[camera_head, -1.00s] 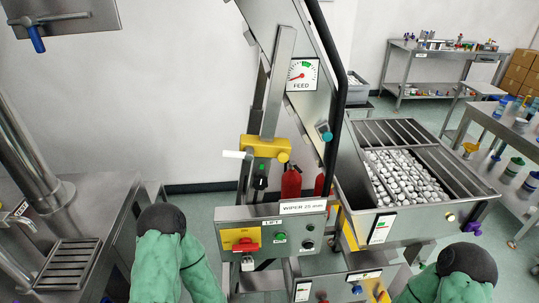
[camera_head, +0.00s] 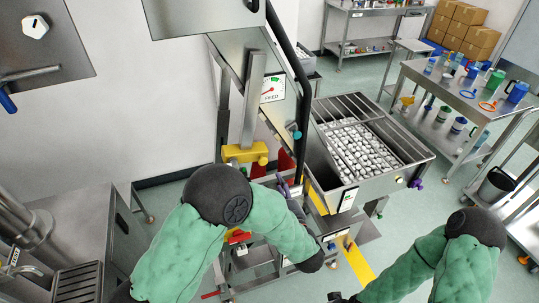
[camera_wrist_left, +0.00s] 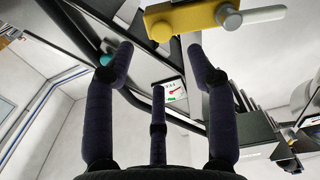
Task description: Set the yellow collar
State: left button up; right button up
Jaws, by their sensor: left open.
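The yellow collar (camera_head: 245,153) sits around the slanted grey post of the elevator, below the FEED gauge. It also shows at the top of the left wrist view (camera_wrist_left: 180,18), with a grey round knob (camera_wrist_left: 228,15) and a white lever (camera_wrist_left: 262,14). My left gripper (camera_head: 290,187) is right of and below the collar in the head view, partly hidden by my forearm. In the left wrist view my left gripper (camera_wrist_left: 162,55) has its dark fingers spread and empty. The collar is beyond the right fingertip, apparently apart from it.
The FEED gauge (camera_head: 272,88) and a black rail (camera_head: 297,60) stand close to the left gripper. A hopper of white caps (camera_head: 425,155) is to the right. My left arm covers much of the control panel. A side table (camera_head: 415,78) holds containers.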

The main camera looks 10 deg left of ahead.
aim_at(264, 164)
pick_arm(q)
jog(key=x, duration=1)
jog(key=shift+w+a+r, duration=0.1)
jog(key=shift+w+a, duration=0.15)
jog(key=shift+w, duration=0.1)
jog(key=shift+s, duration=0.1)
grip_shut()
